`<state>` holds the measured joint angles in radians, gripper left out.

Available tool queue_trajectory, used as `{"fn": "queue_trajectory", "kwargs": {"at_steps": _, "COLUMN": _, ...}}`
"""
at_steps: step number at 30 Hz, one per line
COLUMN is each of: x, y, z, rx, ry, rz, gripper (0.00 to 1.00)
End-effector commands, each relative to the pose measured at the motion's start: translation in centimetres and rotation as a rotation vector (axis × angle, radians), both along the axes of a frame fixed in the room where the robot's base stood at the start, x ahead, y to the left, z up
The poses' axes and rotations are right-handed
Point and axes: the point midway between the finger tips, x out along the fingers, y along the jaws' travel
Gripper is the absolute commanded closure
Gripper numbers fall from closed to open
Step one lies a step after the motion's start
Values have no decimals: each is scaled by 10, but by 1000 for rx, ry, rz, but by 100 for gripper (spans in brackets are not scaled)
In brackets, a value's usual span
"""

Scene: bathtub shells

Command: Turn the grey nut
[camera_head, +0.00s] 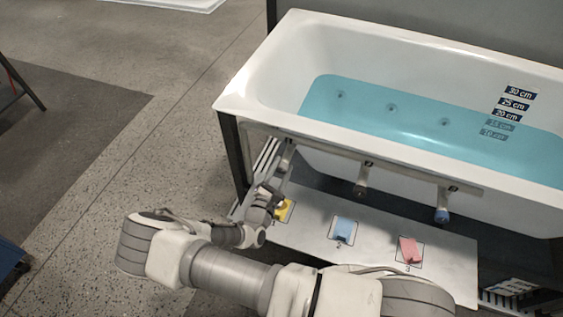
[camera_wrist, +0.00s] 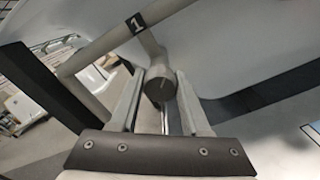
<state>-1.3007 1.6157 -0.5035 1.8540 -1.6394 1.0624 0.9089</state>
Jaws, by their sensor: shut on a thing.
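The grey nut (camera_wrist: 160,90) hangs from a short pipe under the tub rail, below the label 1 in the wrist view. Its round dark end, marked with a thin light line, faces the wrist camera. My gripper (camera_wrist: 160,78) is shut on this nut, with one finger on its left and one on its right. In the head view my gripper (camera_head: 270,172) reaches up to the left end of the rail, and its fingers and wrist hide most of the nut.
The white bathtub (camera_head: 240,85) holds blue water. A brownish nut (camera_head: 360,187) and a blue-ended nut (camera_head: 442,216) hang farther right. Below, a white board (camera_head: 380,238) carries yellow (camera_head: 284,210), blue (camera_head: 344,229) and pink (camera_head: 409,249) pieces. A dark post (camera_head: 232,150) stands left of my gripper.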

Motion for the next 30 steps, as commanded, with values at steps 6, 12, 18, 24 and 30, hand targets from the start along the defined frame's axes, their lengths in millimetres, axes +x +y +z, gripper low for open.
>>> {"fn": "queue_trajectory", "kwargs": {"at_steps": 6, "x": 0, "y": -1, "z": 3, "rx": 192, "ry": -67, "rz": -2, "gripper": 100}}
{"fn": "queue_trajectory", "kwargs": {"at_steps": 12, "x": 0, "y": -1, "z": 2, "rx": 367, "ry": -131, "rz": -1, "gripper": 100}}
{"fn": "queue_trajectory", "kwargs": {"at_steps": 18, "x": 0, "y": -1, "z": 2, "rx": 519, "ry": -188, "rz": -1, "gripper": 100}}
{"fn": "queue_trajectory", "kwargs": {"at_steps": 24, "x": 0, "y": -1, "z": 0, "rx": 633, "ry": -228, "rz": -1, "gripper": 100}}
{"fn": "queue_trajectory", "kwargs": {"at_steps": 30, "x": 0, "y": -1, "z": 0, "rx": 702, "ry": -254, "rz": 0, "gripper": 100}}
